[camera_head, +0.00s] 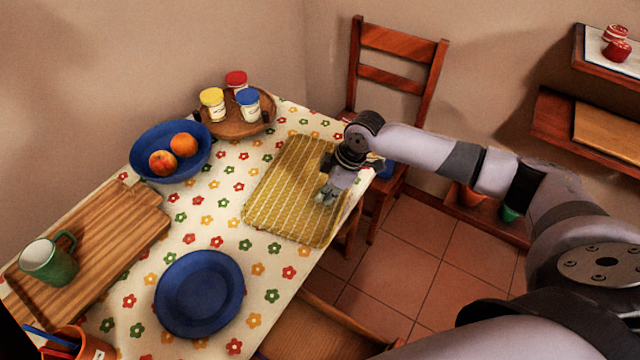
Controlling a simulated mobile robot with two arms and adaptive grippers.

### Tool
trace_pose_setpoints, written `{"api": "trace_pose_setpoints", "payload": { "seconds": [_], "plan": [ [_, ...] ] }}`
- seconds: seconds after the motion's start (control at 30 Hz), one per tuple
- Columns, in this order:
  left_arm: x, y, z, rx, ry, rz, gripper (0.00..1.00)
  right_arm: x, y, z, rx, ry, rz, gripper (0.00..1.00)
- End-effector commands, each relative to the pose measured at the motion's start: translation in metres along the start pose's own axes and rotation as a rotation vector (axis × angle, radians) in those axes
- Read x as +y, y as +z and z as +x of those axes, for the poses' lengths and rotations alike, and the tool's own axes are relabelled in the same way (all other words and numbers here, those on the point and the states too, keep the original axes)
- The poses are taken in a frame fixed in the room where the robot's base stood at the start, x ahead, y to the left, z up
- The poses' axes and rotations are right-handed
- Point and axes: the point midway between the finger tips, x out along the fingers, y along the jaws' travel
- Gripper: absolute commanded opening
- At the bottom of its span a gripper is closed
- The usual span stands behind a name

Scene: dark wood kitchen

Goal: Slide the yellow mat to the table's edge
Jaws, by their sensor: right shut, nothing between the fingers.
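The yellow mat (284,201) is a patterned rectangle lying flat on the table (222,239), which has a flowered white cloth. The mat's right and near-right side lies close to the table's right edge; whether it passes the edge is hard to tell. My right gripper (323,198) is shut and empty, pointing down over the right part of the mat. Its fingertips appear to touch the mat, though a small gap cannot be ruled out. The gripper and wrist hide part of the mat's right side. My left gripper is not in view.
A blue plate (199,293), a cutting board (112,232) with a green mug (50,261), a blue bowl (140,151) of fruit and a round tray (228,130) with jars stand on the table. Chairs (398,78) stand at its right side. Bare cloth surrounds the mat's left.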

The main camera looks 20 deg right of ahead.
Motion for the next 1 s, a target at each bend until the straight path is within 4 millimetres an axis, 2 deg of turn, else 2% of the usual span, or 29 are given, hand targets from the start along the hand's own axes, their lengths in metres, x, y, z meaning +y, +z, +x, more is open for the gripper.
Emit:
{"api": "trace_pose_setpoints", "payload": {
  "seconds": [0.13, 0.57, 0.8, 1.0],
  "plan": [
    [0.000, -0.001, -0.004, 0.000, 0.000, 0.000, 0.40, -0.001, 0.012, -0.005, 0.000, -0.003, -0.001, 0.00],
    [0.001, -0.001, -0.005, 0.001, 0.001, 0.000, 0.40, -0.001, 0.015, -0.006, 0.002, -0.002, -0.001, 0.00],
    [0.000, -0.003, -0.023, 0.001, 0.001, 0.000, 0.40, -0.001, 0.034, -0.015, -0.001, -0.003, 0.001, 0.00],
    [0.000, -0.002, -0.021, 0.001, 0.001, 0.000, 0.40, -0.001, 0.035, -0.013, 0.002, -0.002, -0.001, 0.00]
  ]
}}
